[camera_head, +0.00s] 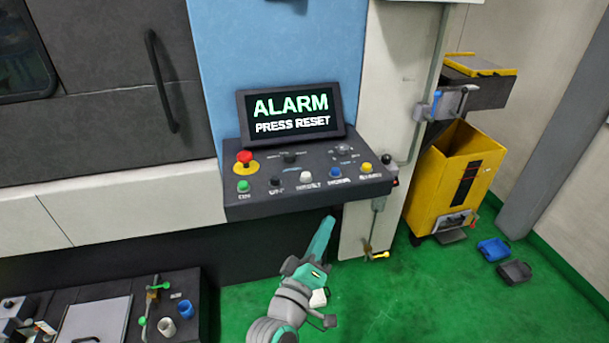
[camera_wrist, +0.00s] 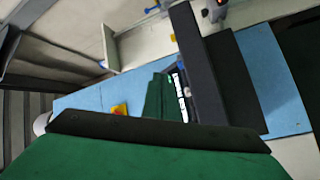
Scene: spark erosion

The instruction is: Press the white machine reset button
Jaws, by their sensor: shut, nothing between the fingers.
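The white reset button (camera_head: 306,176) is the middle one in the front row of buttons on the dark control panel (camera_head: 240,207). The screen (camera_head: 292,113) above it reads "ALARM PRESS RESET". My gripper (camera_head: 329,222) is shut and empty. In the head view it appears just below the panel's front edge, under and slightly right of the white button, apart from it. In the wrist view, dark and green parts of my gripper fill the lower part. The screen (camera_wrist: 181,97) shows there edge-on, and the white button cannot be made out.
A green button (camera_head: 243,187), a black one (camera_head: 275,181), a blue one (camera_head: 335,172) and a yellow one (camera_head: 367,168) flank the white button. A red emergency stop (camera_head: 244,158) sits at the panel's left. A yellow bin (camera_head: 452,180) stands right. Green floor is clear in front.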

